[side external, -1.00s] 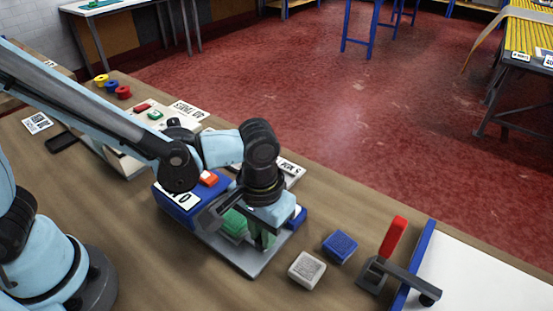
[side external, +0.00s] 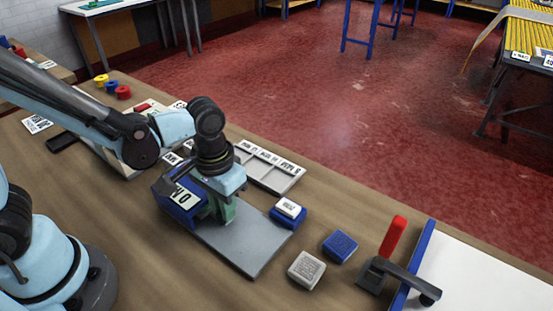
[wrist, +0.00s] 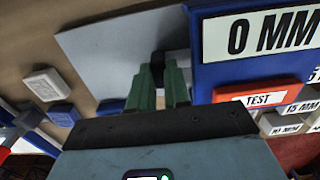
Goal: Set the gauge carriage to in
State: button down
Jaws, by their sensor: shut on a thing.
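My gripper (side external: 222,208) points down over the plate's housing end. In the wrist view its green fingers (wrist: 158,88) are closed around a dark knob (wrist: 157,62), which appears to be the gauge carriage, close beside the housing. The gripper hides most of the carriage, and its lower part cannot be made out.
A white-topped blue block (side external: 288,211) stands beside the plate. A blue block (side external: 340,246) and a pale block (side external: 306,270) lie to the right. A red-handled clamp (side external: 392,238) is further right. A labelled rack (side external: 270,165) lies behind.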

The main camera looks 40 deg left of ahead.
jog(key=shift+a, duration=0.3)
jog(key=c, duration=1.1)
grip_release()
jog(key=shift+d, duration=0.15)
jog(key=shift+d, duration=0.25)
jog(key=d, duration=0.9)
jog(key=shift+d, duration=0.25)
notch_tip(320, 180, up, 12)
jog(key=f, duration=0.1)
jog(key=w+a+r, duration=0.1)
jog(key=a, duration=0.5)
jog(key=w+a+r, duration=0.2)
jog(key=a, duration=0.5)
jog(key=w+a+r, duration=0.1)
jog(key=w+a, duration=0.1)
jog(key=a, duration=0.5)
jog(key=shift+w+r, duration=0.1)
jog(key=shift+r, duration=0.1)
